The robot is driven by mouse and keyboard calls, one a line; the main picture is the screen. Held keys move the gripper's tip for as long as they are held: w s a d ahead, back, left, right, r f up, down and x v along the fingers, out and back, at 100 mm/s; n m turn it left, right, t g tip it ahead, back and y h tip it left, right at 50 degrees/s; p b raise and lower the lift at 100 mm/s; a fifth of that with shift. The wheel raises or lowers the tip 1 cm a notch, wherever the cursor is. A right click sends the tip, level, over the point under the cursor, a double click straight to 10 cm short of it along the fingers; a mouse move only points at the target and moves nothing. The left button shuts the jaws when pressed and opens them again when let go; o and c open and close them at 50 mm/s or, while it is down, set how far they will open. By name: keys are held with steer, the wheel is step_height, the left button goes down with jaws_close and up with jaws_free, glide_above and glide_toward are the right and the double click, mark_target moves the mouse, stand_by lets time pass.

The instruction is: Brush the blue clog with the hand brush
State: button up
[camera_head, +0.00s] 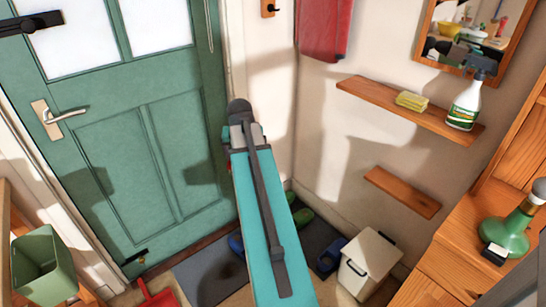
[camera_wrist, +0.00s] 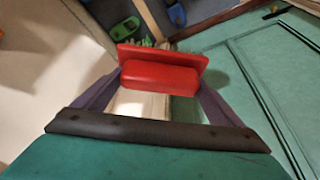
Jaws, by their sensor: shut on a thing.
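My gripper (camera_wrist: 160,85) is shut on a red hand brush (camera_wrist: 162,74), whose block sits between the two purple fingers in the wrist view. The brush is held in the air, apart from the footwear. In the head view my teal arm hides the gripper and the brush. One blue clog (camera_head: 330,252) stands right of my arm, beside the white box. Another blue clog (camera_head: 236,244) shows partly, left of my arm. Blue footwear (camera_wrist: 177,14) also shows at the top of the wrist view, beyond the brush.
Green clogs (camera_head: 303,217) stand close behind the blue ones, near the wall. A white lidded box (camera_head: 368,264) is at right. A red dustpan (camera_head: 157,296) lies at lower left. The green door (camera_head: 145,130) and wooden shelves (camera_head: 402,193) bound the space.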

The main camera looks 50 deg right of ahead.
steer(key=w+a+r+n, duration=0.2)
steer(key=w+a, duration=0.2)
steer(key=a, duration=0.3)
steer(key=w+a+r+n+t+y, duration=0.1)
steer(key=w+a+r, duration=0.15)
steer(key=a, duration=0.45)
steer(key=w+a+r+n, duration=0.1)
steer(key=w+a+n, duration=0.1)
steer(key=w+a, duration=0.35)
steer(key=a+r+n+y, duration=0.1)
steer(key=a+r+n, duration=0.1)
steer(key=a, duration=0.9)
steer(key=a+r+n+y, duration=0.1)
steer(key=a+r+n, duration=0.1)
steer(key=a, duration=1)
steer(key=shift+w+r+n, duration=0.3)
steer(key=shift+w+r, duration=0.05)
steer(key=shift+r, duration=0.2)
steer(key=shift+t, duration=0.3)
